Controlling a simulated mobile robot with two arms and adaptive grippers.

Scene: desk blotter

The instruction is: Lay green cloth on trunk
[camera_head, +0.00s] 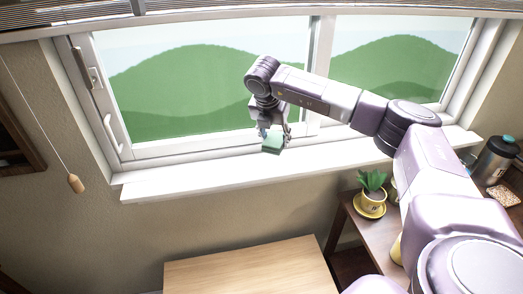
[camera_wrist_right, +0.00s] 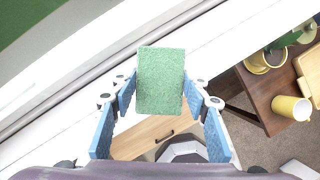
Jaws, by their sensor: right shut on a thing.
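A small green cloth (camera_head: 273,143), flat and rectangular, is in my right gripper (camera_head: 272,132) near the window sill. In the right wrist view the cloth (camera_wrist_right: 160,80) sits between the two blue fingers, which are shut on its sides. It appears to be above the sill, but I cannot tell whether it touches it. A light wooden top (camera_head: 250,270) at the bottom of the head view may be the trunk. My left gripper is not in view.
The white sill (camera_head: 190,182) runs under the closed window. A dark side table (camera_head: 350,207) to the right holds a potted plant (camera_head: 373,188) on a yellow saucer. A steel flask (camera_head: 495,158) stands further right. A pull cord (camera_head: 75,183) hangs at left.

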